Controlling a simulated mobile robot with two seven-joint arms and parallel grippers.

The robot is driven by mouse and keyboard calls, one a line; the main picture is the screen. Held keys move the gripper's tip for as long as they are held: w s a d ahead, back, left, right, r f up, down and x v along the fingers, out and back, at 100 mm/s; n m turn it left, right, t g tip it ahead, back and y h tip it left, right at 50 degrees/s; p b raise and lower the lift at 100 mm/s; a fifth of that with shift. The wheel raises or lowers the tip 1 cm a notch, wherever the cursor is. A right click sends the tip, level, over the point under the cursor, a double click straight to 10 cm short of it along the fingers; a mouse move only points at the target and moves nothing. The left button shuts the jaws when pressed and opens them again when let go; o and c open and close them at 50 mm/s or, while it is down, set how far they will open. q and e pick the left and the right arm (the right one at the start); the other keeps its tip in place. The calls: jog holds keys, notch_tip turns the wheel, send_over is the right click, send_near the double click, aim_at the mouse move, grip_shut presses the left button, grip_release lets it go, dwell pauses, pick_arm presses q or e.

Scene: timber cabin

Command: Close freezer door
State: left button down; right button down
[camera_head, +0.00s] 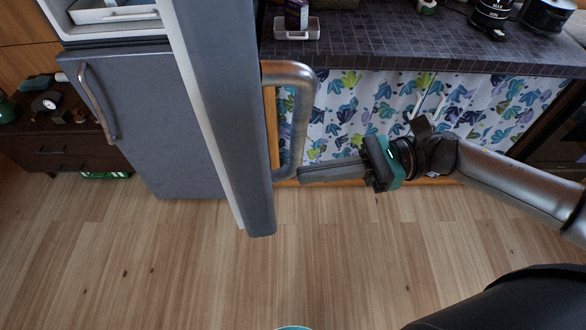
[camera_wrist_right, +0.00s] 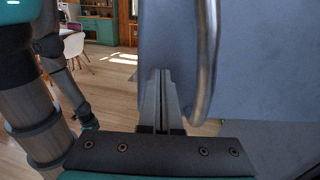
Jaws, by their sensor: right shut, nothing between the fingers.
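The freezer door (camera_head: 222,100) is the grey upper door of the fridge and stands open, pointing toward me, so I see it nearly edge-on. Its curved metal handle (camera_head: 302,115) is on the right face. The freezer compartment (camera_head: 108,14) shows at top left with a white drawer in it. My right gripper (camera_head: 303,174) is shut and empty, its fingertips beside the lower end of the handle. In the right wrist view the shut fingers (camera_wrist_right: 162,95) point at the door face (camera_wrist_right: 258,70), left of the handle (camera_wrist_right: 205,60). Contact is unclear.
The lower fridge door (camera_head: 150,115) is shut. A low dark cabinet (camera_head: 65,145) stands left. The wooden floor (camera_head: 190,270) in front is clear.

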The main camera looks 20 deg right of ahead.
jog(key=shift+w+a+p, duration=0.15)
jog(key=shift+a+p, duration=0.2)
jog(key=shift+a, duration=1.5)
jog(key=shift+a, duration=0.1)
